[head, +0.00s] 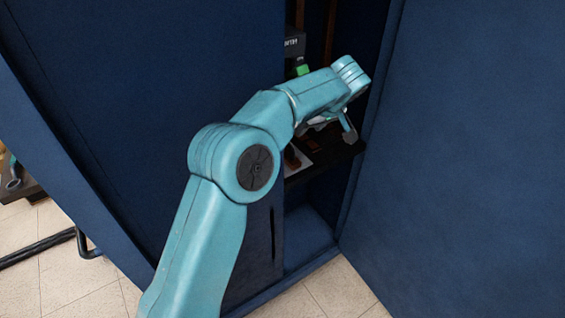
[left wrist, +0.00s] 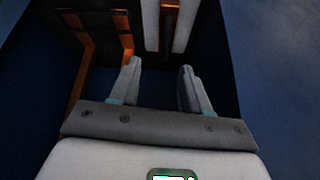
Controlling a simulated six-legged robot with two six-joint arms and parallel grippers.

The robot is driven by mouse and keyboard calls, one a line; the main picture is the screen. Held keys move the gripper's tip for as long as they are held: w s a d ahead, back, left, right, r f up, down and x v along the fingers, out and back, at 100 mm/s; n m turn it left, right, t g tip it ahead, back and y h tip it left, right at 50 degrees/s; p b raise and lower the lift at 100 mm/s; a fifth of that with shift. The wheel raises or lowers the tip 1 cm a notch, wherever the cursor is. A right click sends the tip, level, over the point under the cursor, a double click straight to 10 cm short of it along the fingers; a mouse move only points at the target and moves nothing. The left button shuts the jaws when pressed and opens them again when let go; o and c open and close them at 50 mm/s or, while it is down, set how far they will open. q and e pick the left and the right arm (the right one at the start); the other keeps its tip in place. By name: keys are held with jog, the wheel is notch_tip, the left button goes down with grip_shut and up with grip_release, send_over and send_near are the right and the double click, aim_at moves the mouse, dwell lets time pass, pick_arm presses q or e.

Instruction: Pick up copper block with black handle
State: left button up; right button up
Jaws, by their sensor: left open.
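My left gripper (head: 335,126) is open inside the blue cabinet, above a dark shelf; its two fingers also show in the left wrist view (left wrist: 158,78), with nothing between them. Ahead of the fingers, near the top of the left wrist view, a copper-coloured piece with a dark bar (left wrist: 170,22) lies against a white strip. It looks like the copper block with black handle, but it is cut off by the top edge. In the head view a small brown piece (head: 293,158) shows beside a white patch on the shelf, partly behind my arm. My right gripper is not in view.
A copper-brown frame (left wrist: 84,45) stands left of the fingers in the left wrist view. The cabinet's open door (head: 460,150) fills the right side. The dark shelf (head: 345,152) lies below the gripper. A black and green item (head: 297,50) sits higher inside.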

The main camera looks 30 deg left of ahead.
pick_arm(q)
jog(key=r+n, duration=0.1)
jog(key=r, duration=0.1)
send_over(290, 144)
jog(key=d, duration=0.2)
jog(key=shift+n+y, duration=0.3)
jog(key=shift+y, duration=0.1)
jog(key=f, duration=0.7)
jog(key=shift+s+a+f, duration=0.2)
jog(key=shift+s+a, duration=0.05)
jog(key=shift+s, duration=0.05)
jog(key=shift+a+f, duration=0.45)
jog(key=shift+f, duration=0.05)
jog(key=shift+w+a+f, duration=0.2)
jog(key=shift+w+f, duration=0.05)
jog(key=shift+f, duration=0.35)
jog(key=x, duration=0.4)
jog(key=shift+f, duration=0.15)
jog(key=shift+s+d, duration=0.1)
jog(key=shift+d, duration=0.05)
jog(key=shift+c, duration=0.8)
grip_shut()
